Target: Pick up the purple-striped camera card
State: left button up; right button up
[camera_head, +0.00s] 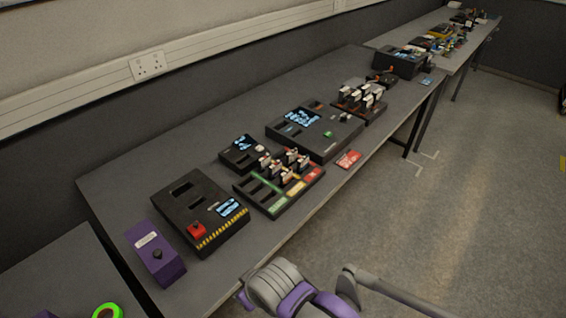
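Several small white-and-dark cards (284,163) stand upright in a black slotted tray (262,209) with green, red and yellow label strips, in the middle of the long table. More white-and-dark cards (366,97) stand in a second black rack farther back. The cards are too small here for me to tell which one has purple stripes. A grey and purple part of my arm (287,291) reaches in at the bottom edge, in front of the table and well apart from the tray. I see no fingertips of either gripper.
Black devices with screens stand by the tray: one with a red button (197,231), a small one (240,153) and a large one (315,132). A purple box with a knob (155,254) is at the near end. A red card (348,159) lies flat near the front edge.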

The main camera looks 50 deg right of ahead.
aim_at(275, 170)
jog(key=i+l, duration=0.1)
jog(key=l, duration=0.35)
jog(key=i+l, duration=0.1)
jog(key=l, duration=0.3)
jog(key=i+l, duration=0.1)
jog(key=l, duration=0.35)
jog(key=i+l, duration=0.1)
jog(key=l, duration=0.8)
jog(key=i, duration=0.05)
